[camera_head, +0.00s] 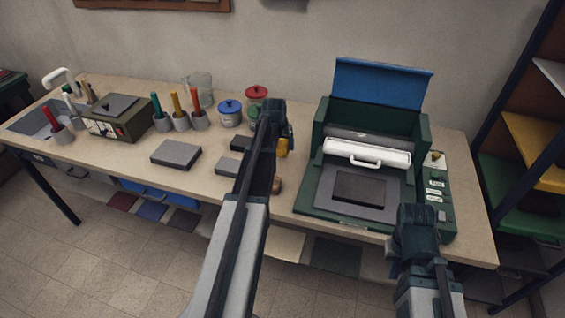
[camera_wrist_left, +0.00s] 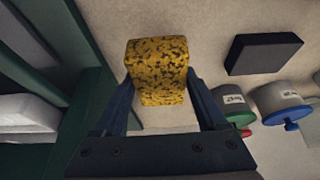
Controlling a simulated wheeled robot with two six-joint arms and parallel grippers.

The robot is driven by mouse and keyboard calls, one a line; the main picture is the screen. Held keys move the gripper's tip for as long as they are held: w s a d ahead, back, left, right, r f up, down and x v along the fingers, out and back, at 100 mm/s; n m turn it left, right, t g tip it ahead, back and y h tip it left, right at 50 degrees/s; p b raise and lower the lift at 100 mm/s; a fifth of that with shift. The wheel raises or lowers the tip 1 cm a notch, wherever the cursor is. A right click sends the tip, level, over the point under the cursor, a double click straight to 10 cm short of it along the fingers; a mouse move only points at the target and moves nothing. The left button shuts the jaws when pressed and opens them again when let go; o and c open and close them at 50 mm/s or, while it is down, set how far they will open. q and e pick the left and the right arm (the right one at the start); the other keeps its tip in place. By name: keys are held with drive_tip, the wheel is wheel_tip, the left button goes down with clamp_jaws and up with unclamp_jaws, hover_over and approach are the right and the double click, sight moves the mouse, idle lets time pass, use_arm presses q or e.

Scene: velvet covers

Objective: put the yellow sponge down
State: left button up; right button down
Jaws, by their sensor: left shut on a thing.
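The yellow sponge (camera_wrist_left: 158,70) has dark speckles and sits between the two fingers of my left gripper (camera_wrist_left: 160,88), which is shut on it. In the head view only a small yellow part of the sponge (camera_head: 283,147) shows beside my left gripper (camera_head: 280,138); the arm hides the rest. The sponge is over the worktable (camera_head: 225,178), left of the green press. I cannot tell whether it touches the tabletop. My right gripper (camera_head: 405,252) is at the table's front edge, below the press; its fingers are too unclear to tell their state.
The green press (camera_head: 318,150) with its raised blue lid (camera_head: 380,83) stands close on the right. A dark block (camera_wrist_left: 264,54) lies near the sponge. A grey block (camera_head: 176,153) lies further left, with bare table around it.

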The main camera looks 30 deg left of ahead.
sight(280, 148)
use_arm(q)
drive_tip(key=shift+f+b, duration=2.45)
drive_tip(key=shift+f, duration=0.65)
drive_tip(key=shift+f, duration=0.1)
drive_tip(key=shift+f, duration=0.15)
drive_tip(key=o, duration=1.1)
drive_tip(key=shift+o, duration=0.2)
drive_tip(key=shift+r, duration=0.2)
drive_tip(key=shift+r, duration=0.2)
drive_tip(key=p+v, duration=1.1)
drive_tip(key=shift+s+r, duration=0.2)
drive_tip(key=shift+r, duration=0.2)
drive_tip(key=shift+f, duration=0.1)
